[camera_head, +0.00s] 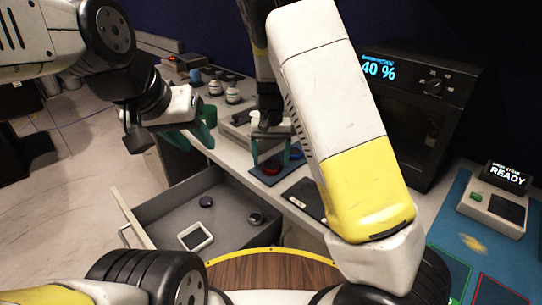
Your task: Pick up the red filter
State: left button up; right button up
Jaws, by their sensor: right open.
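The red filter (270,169) looks like a small flat red disc. It lies on a dark blue pad (262,179) on the counter. My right gripper (275,156) points down at this pad, with its teal fingers spread apart over the red disc. I cannot tell whether a finger touches it. My own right arm crosses in front and covers part of the counter to the right. My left gripper (204,133) is off to the left, near the counter's left end, with teal fingers seen from the side. I cannot tell whether it is open.
An open grey drawer (160,208) below the counter holds a purple disc (206,201), a dark round piece (256,218) and a white-framed square (195,236). A black oven (405,110) showing 40 % stands behind. A READY device (494,200) sits on a blue mat at right.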

jog(key=shift+f, duration=0.95)
jog(key=shift+c, duration=0.3)
jog(key=c, duration=1.4)
jog(key=shift+r, duration=0.1)
